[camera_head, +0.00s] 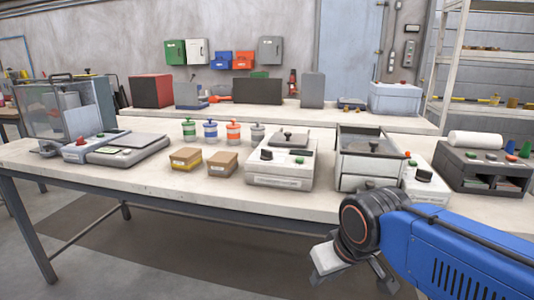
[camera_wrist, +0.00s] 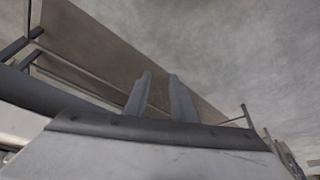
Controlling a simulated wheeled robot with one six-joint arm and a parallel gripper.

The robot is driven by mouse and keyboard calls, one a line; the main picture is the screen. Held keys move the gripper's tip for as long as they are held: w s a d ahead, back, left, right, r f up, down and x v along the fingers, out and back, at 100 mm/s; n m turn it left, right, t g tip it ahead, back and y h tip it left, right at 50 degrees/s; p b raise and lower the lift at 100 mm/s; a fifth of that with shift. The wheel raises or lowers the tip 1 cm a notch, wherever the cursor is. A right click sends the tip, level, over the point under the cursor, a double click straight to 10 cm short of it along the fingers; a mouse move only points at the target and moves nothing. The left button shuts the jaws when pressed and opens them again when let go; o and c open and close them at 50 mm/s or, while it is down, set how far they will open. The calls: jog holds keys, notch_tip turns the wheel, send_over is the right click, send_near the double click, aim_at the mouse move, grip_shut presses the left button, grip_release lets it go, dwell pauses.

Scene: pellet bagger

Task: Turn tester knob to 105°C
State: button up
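Two machines with black knobs stand on the near bench in the head view; I cannot tell which is the tester. One is a low white box with a black knob (camera_head: 267,155) on its left front. The other is a lidded machine (camera_head: 368,158) with a black knob (camera_head: 424,174) on its right-hand panel. The angles of the knobs are too small to read. My gripper (camera_head: 350,268) hangs in front of the bench, below and apart from both knobs. In the wrist view its two fingers (camera_wrist: 160,82) stand apart with nothing between them.
The near bench (camera_head: 225,195) also holds a scale (camera_head: 115,148), two small cartons (camera_head: 222,163), several lidded cups and a dark organizer (camera_head: 485,169) at right. The floor in front is clear. The wrist view shows the bench's underside frame and floor.

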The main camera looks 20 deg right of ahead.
jog(key=w+r+n+g, duration=0.1)
jog(key=w+r, duration=0.7)
jog(key=r, duration=0.4)
jog(key=w+r+n+g, duration=0.1)
jog(key=w+r+n, duration=0.1)
jog(key=w+r, duration=0.85)
notch_tip(320, 180, up, 15)
jog(key=n+g, duration=0.2)
jog(key=g, duration=0.1)
send_over(267, 154)
jog(key=f, duration=1.7)
jog(key=shift+w+d, duration=0.2)
jog(key=shift+w, duration=0.05)
grip_shut()
